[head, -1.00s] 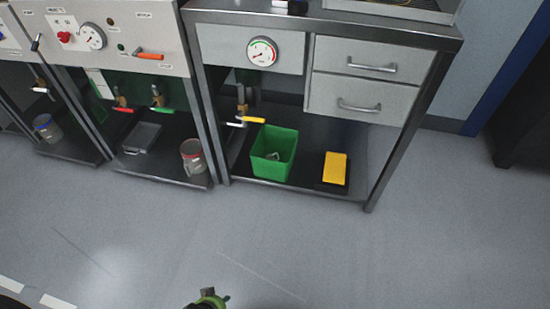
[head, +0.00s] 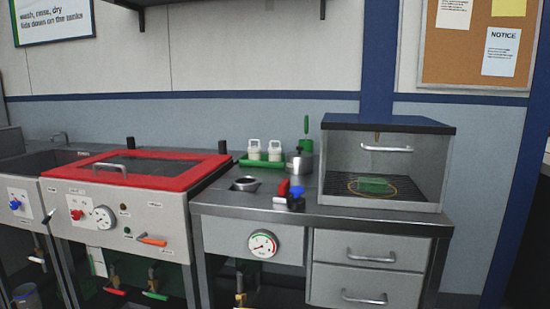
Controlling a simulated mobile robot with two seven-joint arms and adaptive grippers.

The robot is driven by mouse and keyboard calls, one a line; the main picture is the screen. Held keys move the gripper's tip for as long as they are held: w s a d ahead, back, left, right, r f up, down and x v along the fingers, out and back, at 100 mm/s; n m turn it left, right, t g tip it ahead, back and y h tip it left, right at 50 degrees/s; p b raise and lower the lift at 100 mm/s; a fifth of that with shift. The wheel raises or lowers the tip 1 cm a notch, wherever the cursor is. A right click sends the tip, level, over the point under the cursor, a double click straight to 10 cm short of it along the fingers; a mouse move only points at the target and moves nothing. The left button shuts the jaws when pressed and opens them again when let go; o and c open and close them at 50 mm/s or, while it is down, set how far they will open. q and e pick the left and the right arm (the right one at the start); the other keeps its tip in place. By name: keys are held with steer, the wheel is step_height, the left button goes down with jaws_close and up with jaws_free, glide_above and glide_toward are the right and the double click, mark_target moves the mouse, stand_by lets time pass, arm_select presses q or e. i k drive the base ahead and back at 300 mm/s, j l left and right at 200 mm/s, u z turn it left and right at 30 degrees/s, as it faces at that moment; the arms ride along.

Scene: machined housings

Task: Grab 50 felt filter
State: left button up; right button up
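I cannot single out a felt filter for certain. A flat green block (head: 375,186) lies on the dark mesh floor of a box-shaped cabinet (head: 388,124) on the right of the metal bench, over a yellowish ring. The cabinet's front is open to view, with a light handle (head: 386,148) near its top. Neither of my grippers shows in the head view.
The metal bench (head: 330,214) holds a round opening (head: 245,184), a lidded metal pot (head: 298,164), white bottles in a green tray (head: 262,163) and small red and blue items (head: 290,193). Left is a red-framed lidded unit (head: 130,170). Drawers (head: 368,249) are below.

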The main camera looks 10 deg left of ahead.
mark_target(274, 153)
steer(key=i+j+z, duration=0.7)
steer(key=i+j, duration=0.1)
